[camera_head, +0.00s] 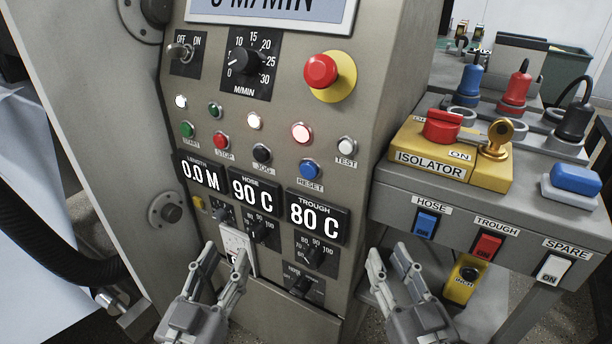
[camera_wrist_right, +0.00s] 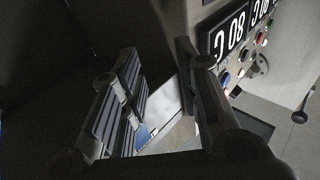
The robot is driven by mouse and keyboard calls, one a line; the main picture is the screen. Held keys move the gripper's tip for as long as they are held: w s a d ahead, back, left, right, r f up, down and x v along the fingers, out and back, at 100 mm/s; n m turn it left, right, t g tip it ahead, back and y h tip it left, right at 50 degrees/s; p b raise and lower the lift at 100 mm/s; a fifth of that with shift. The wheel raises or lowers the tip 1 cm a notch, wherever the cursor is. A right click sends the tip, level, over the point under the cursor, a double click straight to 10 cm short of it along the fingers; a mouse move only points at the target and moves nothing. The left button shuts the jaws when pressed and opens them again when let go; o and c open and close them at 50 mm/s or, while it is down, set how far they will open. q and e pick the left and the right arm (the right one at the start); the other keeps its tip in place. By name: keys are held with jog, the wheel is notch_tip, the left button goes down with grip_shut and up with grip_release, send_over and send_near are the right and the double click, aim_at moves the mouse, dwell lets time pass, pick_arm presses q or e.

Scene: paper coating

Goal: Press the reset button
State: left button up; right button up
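The reset button (camera_head: 309,169) is a round blue button on the grey control panel, with a RESET label (camera_head: 310,184) just below it. It sits above the TROUGH display reading 80 C. My left gripper (camera_head: 222,268) is open and empty, low in front of the panel, below and left of the button. My right gripper (camera_head: 390,262) is open and empty, below and right of the button, near the panel's right edge. In the right wrist view the right gripper's fingers (camera_wrist_right: 160,85) stand apart with nothing between them. Neither gripper touches the button.
Beside the reset button are a black JOG button (camera_head: 262,153), a red STOP button (camera_head: 221,140) and a TEST button (camera_head: 347,146). A red emergency stop (camera_head: 321,71) is above. The yellow isolator box (camera_head: 450,155) and side console (camera_head: 385,200) stand right of the panel.

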dwell(0.4)
grip_shut()
dwell(1.2)
